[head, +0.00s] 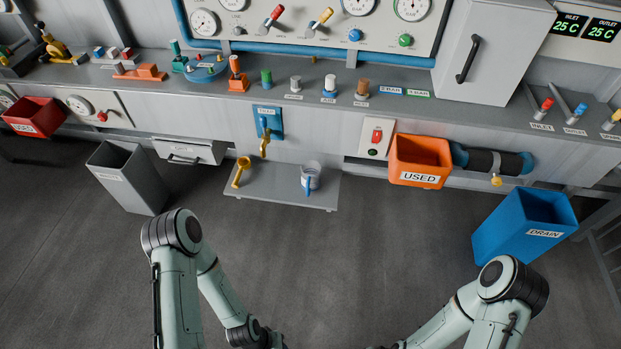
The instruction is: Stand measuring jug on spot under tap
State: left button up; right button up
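The measuring jug (311,176), clear with a blue handle, stands upright on the right part of a small grey shelf (275,193). The tap (264,144) has a yellow spout and a blue handle and sits on a blue wall plate above the shelf, left of the jug. The shelf below the spout looks bare; I cannot make out a marked spot there. My two arms come up from the bottom edge. Both grippers are below the picture, and neither arm visibly touches the jug.
A yellow funnel-like thing (241,172) stands at the shelf's left. An orange USED bin (420,161) hangs on the right, with a blue DRAIN bin (525,225) on the floor beyond. A grey bin (128,178) stands left. The floor before the shelf is clear.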

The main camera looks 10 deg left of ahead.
aim_at(310, 169)
jog(key=i+j, duration=0.15)
jog(key=j, duration=0.15)
jog(key=i+j, duration=0.15)
jog(key=j, duration=0.2)
jog(key=i+j, duration=0.1)
jog(key=j, duration=0.2)
jog(key=i+j, duration=0.15)
jog(key=j, duration=0.15)
